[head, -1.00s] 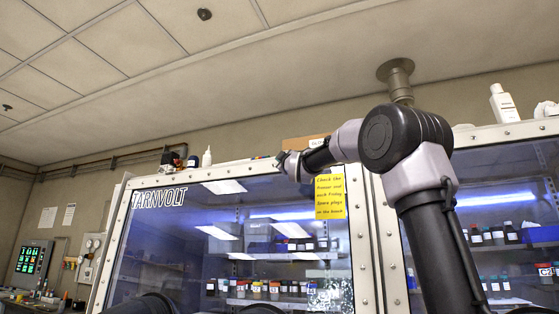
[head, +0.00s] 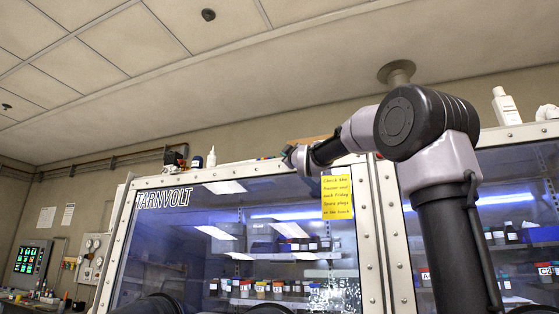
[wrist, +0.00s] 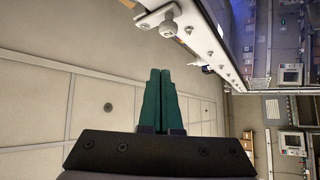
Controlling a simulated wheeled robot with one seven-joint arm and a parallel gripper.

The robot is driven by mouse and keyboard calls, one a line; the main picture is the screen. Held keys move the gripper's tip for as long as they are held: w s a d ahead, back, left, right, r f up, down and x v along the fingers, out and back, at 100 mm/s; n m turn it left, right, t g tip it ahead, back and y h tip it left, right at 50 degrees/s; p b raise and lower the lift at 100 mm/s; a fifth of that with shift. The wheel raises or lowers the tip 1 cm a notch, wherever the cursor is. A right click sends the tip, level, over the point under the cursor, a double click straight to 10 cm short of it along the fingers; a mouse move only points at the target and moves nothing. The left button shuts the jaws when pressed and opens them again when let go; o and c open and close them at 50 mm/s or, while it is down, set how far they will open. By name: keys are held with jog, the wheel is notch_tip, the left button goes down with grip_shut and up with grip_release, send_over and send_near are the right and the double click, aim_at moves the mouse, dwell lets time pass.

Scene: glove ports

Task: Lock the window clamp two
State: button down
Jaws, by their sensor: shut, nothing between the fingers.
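My gripper (wrist: 160,100) shows in the wrist view with its two green fingers pressed together and nothing between them. A metal clamp with a rounded knob (wrist: 168,18) is fixed on the white window frame (wrist: 205,40), above and just beyond the fingertips in that view. The fingers are apart from it. In the head view my gripper (head: 289,156) is small, at the top edge of the framed glass window (head: 240,235). The clamp cannot be made out in the head view, and I cannot tell its lock state.
A yellow note (head: 337,198) is on the glass beside my arm. Bottles (head: 211,157) and other small items stand on top of the cabinet. Shelves of jars show behind the glass.

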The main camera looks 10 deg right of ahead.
jog(key=shift+s+d+r, duration=0.15)
jog(key=shift+s+d, duration=0.1)
jog(key=shift+s, duration=0.6)
jog(key=shift+s+d+r, duration=0.1)
jog(key=shift+s+d, duration=0.1)
jog(key=shift+s, duration=0.6)
jog(key=s+d+f+m+g, duration=0.1)
jog(key=s+f+m+g, duration=0.4)
jog(key=f, duration=0.7)
jog(key=s+d+f+m+g+h, duration=0.1)
jog(key=s+f+m+g, duration=0.2)
jog(key=s+f, duration=0.65)
jog(key=s+f+m+g, duration=0.3)
jog(key=f+m+g, duration=0.1)
jog(key=f, duration=1)
jog(key=s+a+f+m+g, duration=0.1)
jog(key=s+f+m+g, duration=0.3)
jog(key=s+f, duration=0.8)
notch_tip(320, 180, down, 2)
jog(key=shift+s+a+f+m+y, duration=0.1)
jog(key=shift+s+a+m+y, duration=0.15)
jog(key=shift+m+y, duration=0.05)
